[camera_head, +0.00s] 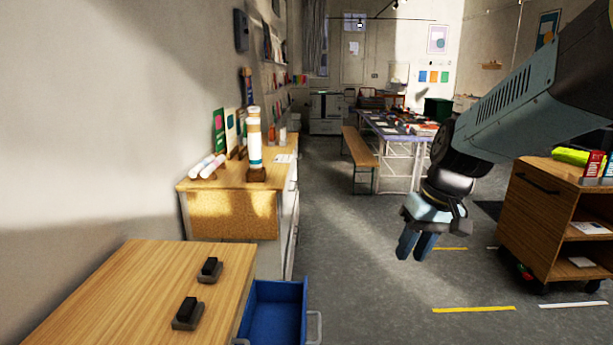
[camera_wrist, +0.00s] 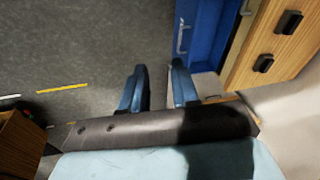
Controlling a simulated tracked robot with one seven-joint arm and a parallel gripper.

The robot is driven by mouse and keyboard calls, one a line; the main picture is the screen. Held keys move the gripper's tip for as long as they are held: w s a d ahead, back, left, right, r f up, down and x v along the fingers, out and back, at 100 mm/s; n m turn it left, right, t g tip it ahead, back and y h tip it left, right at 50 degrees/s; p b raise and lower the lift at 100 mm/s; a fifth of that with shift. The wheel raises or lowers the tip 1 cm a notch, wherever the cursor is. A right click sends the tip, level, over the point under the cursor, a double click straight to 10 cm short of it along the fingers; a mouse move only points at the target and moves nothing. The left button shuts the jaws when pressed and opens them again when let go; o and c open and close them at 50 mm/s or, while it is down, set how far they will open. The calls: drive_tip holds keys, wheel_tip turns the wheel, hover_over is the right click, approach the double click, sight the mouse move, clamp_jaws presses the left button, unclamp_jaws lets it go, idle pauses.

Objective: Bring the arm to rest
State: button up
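My gripper (camera_head: 415,246) hangs from the arm at the right of the head view, pointing down over open floor. It holds nothing. In the wrist view its two blue fingers (camera_wrist: 159,88) stand apart with bare grey floor between them. The arm reaches in from the upper right of the head view and bends down at the wrist. No object touches the gripper in either view.
An open blue drawer (camera_head: 255,320) juts from the wooden cabinet (camera_head: 135,270) at lower left, which bears two black-handled items (camera_head: 187,311). A wooden cart (camera_head: 540,215) stands close on the right. A bench (camera_head: 359,148) and long table lie beyond. The middle floor is clear.

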drive_tip(key=s+d+r+m+t+h, duration=0.1)
drive_tip(key=s+d+r+t+h, duration=0.1)
drive_tip(key=s+r, duration=0.5)
drive_tip(key=shift+s+d+r+m+t+h, duration=0.2)
drive_tip(key=shift+s+d+m+t+h, duration=0.3)
drive_tip(key=shift+t, duration=0.7)
drive_tip(key=shift+s, duration=0.15)
